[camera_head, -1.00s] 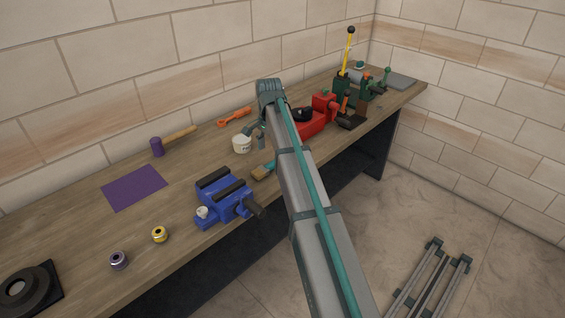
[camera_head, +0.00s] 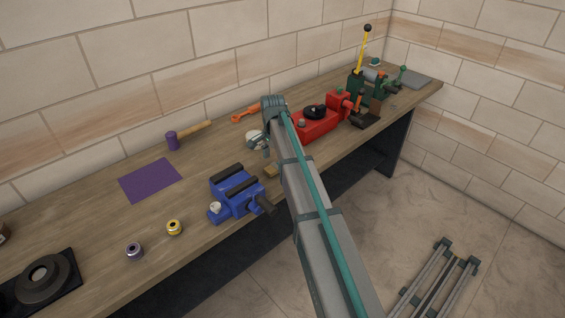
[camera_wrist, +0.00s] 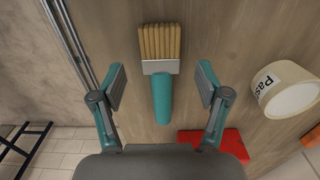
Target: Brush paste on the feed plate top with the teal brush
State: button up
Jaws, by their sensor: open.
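The teal brush lies flat on the wooden bench. In the wrist view its teal handle (camera_wrist: 162,98) points toward my gripper (camera_wrist: 160,88), and its tan bristles (camera_wrist: 159,42) point away. My gripper is open, with one finger on each side of the handle and gaps on both sides. The white paste pot (camera_wrist: 287,90) stands to the right of the brush. I cannot tell for sure which part is the feed plate; a flat grey plate (camera_head: 412,78) lies at the bench's far right end.
A blue vise (camera_head: 237,192) stands left of my arm near the front edge. A red machine (camera_head: 312,123) stands right of the gripper, with a green machine (camera_head: 358,86) beyond it. An orange wrench (camera_head: 245,114), mallet (camera_head: 173,141) and purple mat (camera_head: 150,179) lie along the back.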

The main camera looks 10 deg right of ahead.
aim_at(274, 167)
jog(key=shift+a+f+p, duration=0.1)
jog(key=shift+f+p, duration=0.35)
jog(key=shift+f, duration=1.15)
jog(key=shift+c, duration=0.2)
jog(key=c, duration=1.2)
jog(key=shift+r, duration=0.15)
jog(key=shift+r, duration=0.5)
jog(key=s+r+b, duration=0.5)
jog(key=s+r, duration=0.6)
jog(key=s, duration=0.3)
jog(key=shift+r+b, duration=0.35)
